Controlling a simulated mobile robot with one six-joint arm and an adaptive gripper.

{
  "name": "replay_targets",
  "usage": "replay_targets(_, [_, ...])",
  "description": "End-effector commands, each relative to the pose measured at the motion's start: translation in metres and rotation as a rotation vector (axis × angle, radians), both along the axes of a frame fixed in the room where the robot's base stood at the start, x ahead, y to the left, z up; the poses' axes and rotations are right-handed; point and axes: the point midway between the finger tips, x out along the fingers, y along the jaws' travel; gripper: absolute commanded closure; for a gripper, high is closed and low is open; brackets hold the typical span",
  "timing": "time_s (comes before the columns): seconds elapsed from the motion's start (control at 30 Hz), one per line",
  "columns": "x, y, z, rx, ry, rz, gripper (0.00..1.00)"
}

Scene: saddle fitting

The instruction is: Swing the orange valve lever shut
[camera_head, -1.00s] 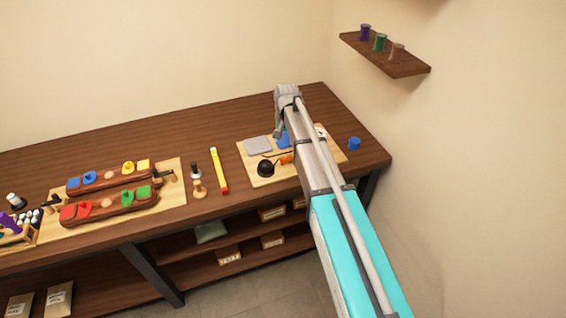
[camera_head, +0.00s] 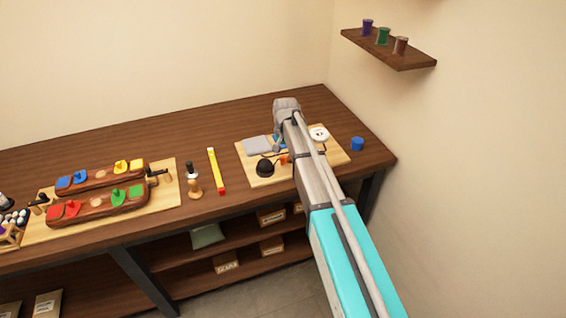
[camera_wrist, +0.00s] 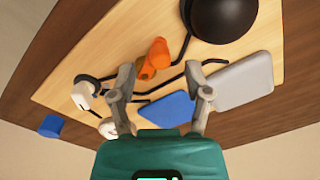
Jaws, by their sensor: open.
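The orange valve lever (camera_wrist: 158,52) shows in the wrist view on the wooden board, between a black dome (camera_wrist: 222,14) and a white wheel-like part (camera_wrist: 84,95). In the head view only a bit of the orange lever (camera_head: 284,159) shows beside my arm. My gripper (camera_wrist: 162,80) is open, with its two fingers apart and nothing between them that I can see it holding. The lever lies beyond the fingertips in the wrist view; I cannot tell whether they touch it. In the head view my arm hides the gripper's fingers and part of the board.
The board (camera_head: 256,178) also bears a grey pad (camera_head: 257,145), a blue piece (camera_wrist: 167,109) and black tubing. A blue cup (camera_head: 357,144) stands to its right. A yellow-red stick (camera_head: 216,171) lies to its left. A wall shelf (camera_head: 390,52) holds spools.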

Motion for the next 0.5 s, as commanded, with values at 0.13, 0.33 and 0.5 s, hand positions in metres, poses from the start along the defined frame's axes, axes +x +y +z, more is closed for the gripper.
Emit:
replay_targets(0.13, [0.000, 0.001, -0.015, 0.000, 0.000, 0.000, 0.37])
replay_targets(0.33, [0.000, 0.001, -0.024, 0.000, 0.000, 0.000, 0.37])
replay_targets(0.5, [0.000, 0.001, -0.027, 0.000, 0.000, 0.000, 0.37])
